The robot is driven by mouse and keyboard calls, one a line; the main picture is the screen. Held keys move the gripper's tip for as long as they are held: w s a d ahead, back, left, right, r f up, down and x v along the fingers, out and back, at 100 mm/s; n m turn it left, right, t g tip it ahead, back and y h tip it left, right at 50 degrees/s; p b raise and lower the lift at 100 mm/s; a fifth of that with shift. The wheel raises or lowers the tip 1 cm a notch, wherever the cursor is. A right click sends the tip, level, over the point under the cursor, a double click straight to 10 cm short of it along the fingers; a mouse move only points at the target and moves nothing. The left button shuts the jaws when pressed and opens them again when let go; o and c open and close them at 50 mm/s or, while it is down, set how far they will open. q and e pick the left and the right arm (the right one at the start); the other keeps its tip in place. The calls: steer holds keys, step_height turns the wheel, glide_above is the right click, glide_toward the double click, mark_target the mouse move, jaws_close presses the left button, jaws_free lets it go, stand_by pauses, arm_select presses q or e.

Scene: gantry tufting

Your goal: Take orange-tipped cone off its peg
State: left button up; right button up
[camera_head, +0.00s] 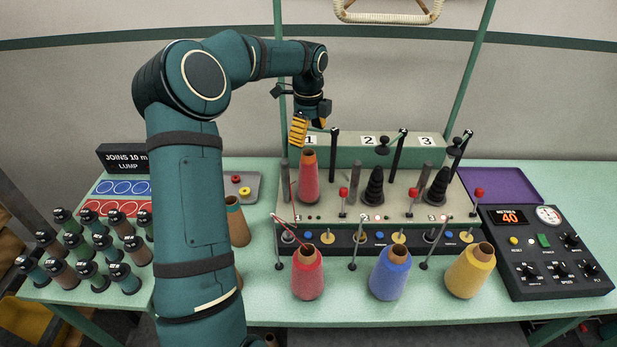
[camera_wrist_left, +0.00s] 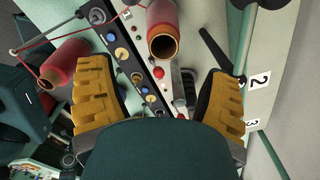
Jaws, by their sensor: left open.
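A red thread cone (camera_head: 308,180) with an orange-brown tip stands upright on the machine at station 1. In the left wrist view the same cone (camera_wrist_left: 162,20) shows its open tip at upper centre, ahead of and apart from the fingers. My left gripper (camera_head: 310,127) is just above this cone, with its yellow-padded fingers apart. The wrist view shows the gripper (camera_wrist_left: 160,100) open, nothing between the pads. The cone hides its peg. My right gripper is not in view.
Red (camera_head: 307,272), blue (camera_head: 390,272) and yellow (camera_head: 470,270) cones stand along the front. Black cone-shaped holders (camera_head: 374,187) and tall posts (camera_head: 398,155) stand right of the red cone. A control box (camera_head: 545,250) is at right, small dark-capped spools (camera_head: 90,270) at left.

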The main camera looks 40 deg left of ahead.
mark_target(309, 152)
arm_select(q)
steer(key=shift+w+a+f, duration=0.1)
steer(key=shift+f, duration=1.8)
steer(key=shift+w+a+f, duration=0.1)
steer(key=shift+f, duration=1.8)
jaws_close()
